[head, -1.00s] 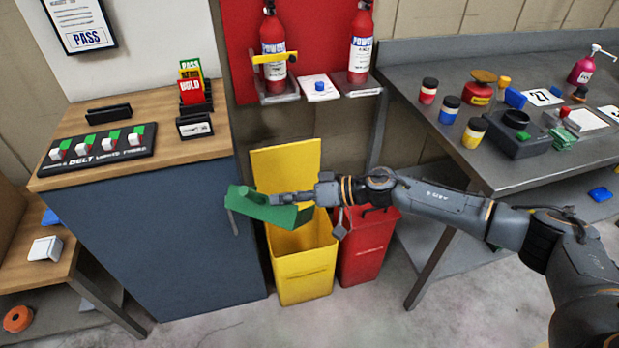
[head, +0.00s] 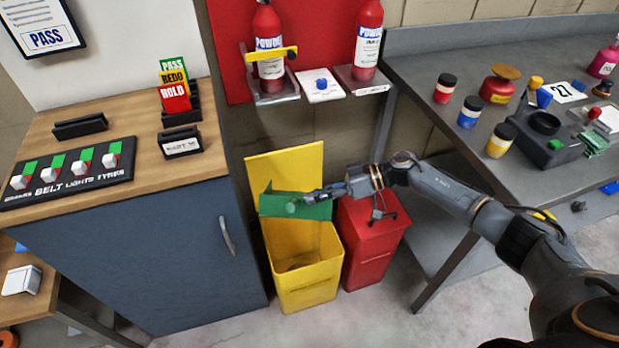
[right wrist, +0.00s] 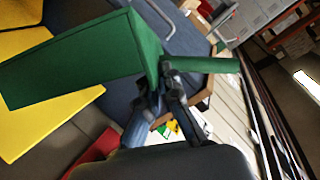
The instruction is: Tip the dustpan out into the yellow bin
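The green dustpan (head: 290,207) is held over the back part of the open yellow bin (head: 306,289), in front of its raised lid (head: 287,168). My right gripper (head: 318,197) is shut on the dustpan's handle. In the right wrist view the dustpan (right wrist: 92,62) extends up and left from the fingers (right wrist: 168,90), with the yellow lid (right wrist: 35,95) behind it. The dustpan's inside and any contents are hidden from me. Something dark lies in the bottom of the bin, too unclear to name. My left gripper is not in view.
A red bin (head: 369,240) with its lid shut stands right of the yellow one. A blue cabinet (head: 150,255) stands close on the left. A metal bench (head: 450,165) with jars is on the right.

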